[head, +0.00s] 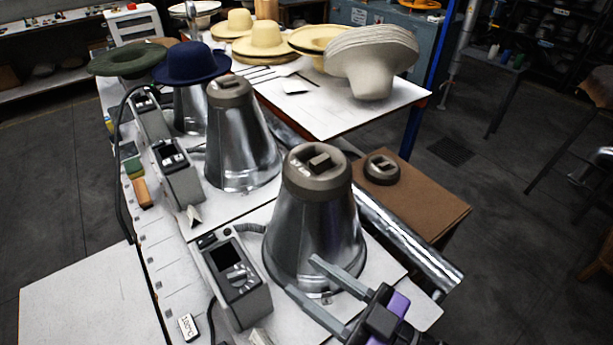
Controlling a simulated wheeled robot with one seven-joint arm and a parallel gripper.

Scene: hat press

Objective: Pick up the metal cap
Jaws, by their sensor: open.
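A round grey metal cap (382,168) with a raised block grip lies on a brown board to the right of the nearest metal cone (315,235). A similar grey cap (317,172) sits on top of that cone, and another (229,90) sits on the cone behind it. My gripper (303,276) is at the lower right with its two long grey fingers apart and nothing seen between them. It is in front of the lower part of the nearest cone, well below and nearer than the caps. I cannot tell whether the fingers touch the cone.
Grey control boxes (236,280) stand left of the cones. A shiny metal pipe (410,240) runs between the nearest cone and the brown board (440,208). Stacked pale hats (370,60) and a blue hat (192,62) are farther back. The board's right part is clear.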

